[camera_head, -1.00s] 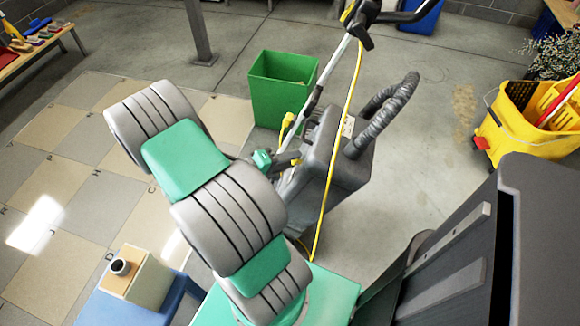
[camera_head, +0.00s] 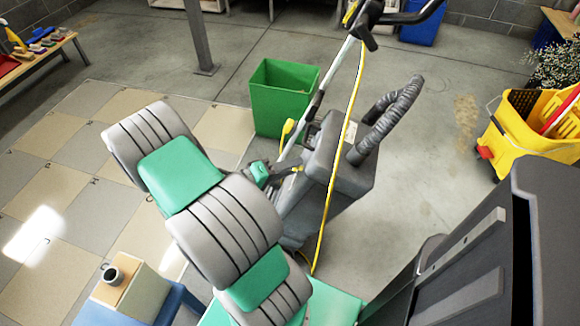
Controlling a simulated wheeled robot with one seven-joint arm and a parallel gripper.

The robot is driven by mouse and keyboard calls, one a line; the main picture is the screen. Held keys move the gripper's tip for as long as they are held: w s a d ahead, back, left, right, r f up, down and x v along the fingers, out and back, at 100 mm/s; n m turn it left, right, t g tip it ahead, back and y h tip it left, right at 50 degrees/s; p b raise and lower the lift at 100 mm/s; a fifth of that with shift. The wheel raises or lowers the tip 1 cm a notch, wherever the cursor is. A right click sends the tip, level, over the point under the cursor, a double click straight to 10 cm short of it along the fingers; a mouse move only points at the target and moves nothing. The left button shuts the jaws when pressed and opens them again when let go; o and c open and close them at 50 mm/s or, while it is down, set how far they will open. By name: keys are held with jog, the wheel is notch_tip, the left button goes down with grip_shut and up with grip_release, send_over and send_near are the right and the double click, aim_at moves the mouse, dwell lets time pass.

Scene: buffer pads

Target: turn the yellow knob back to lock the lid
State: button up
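The grey floor-cleaning machine (camera_head: 345,180) stands on the concrete floor just beyond my arm, with a lid on its tank and a slanted handle. A tiny yellow spot (camera_head: 298,169) shows at the machine's near left side, by my fingertips; it may be the yellow knob, but it is too small to be sure. My gripper (camera_head: 285,175) is dark, beyond a small teal wrist part, and sits close against that side. My arm hides part of the machine's left side. Contact, the finger opening and the lid's lock state cannot be made out.
A yellow cord (camera_head: 329,190) hangs down the machine, and a thick grey hose (camera_head: 385,118) loops on its right. A green bin (camera_head: 283,97) stands behind it. A yellow mop bucket (camera_head: 525,135) is at right, a blue stool (camera_head: 180,302) at lower left. Floor between machine and bucket is clear.

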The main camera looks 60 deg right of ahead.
jog(key=shift+o, duration=1.3)
jog(key=v, duration=0.7)
jog(key=shift+w+a+p, duration=0.2)
jog(key=shift+a+p, duration=0.1)
jog(key=shift+p, duration=0.1)
jog(key=shift+r, duration=0.1)
jog(key=w+a+r+n+t+y+p, duration=0.3)
jog(key=w+a+r+t+y+p, duration=0.4)
jog(key=w+a+r+p, duration=0.5)
jog(key=a+r+n+t+y+p, duration=0.4)
jog(key=a+r+n+y+p, duration=0.1)
jog(key=a+r, duration=1.1)
jog(key=shift+s+a+r+n+y, duration=0.15)
jog(key=shift+a+n+y, duration=0.35)
jog(key=shift+a+n, duration=0.55)
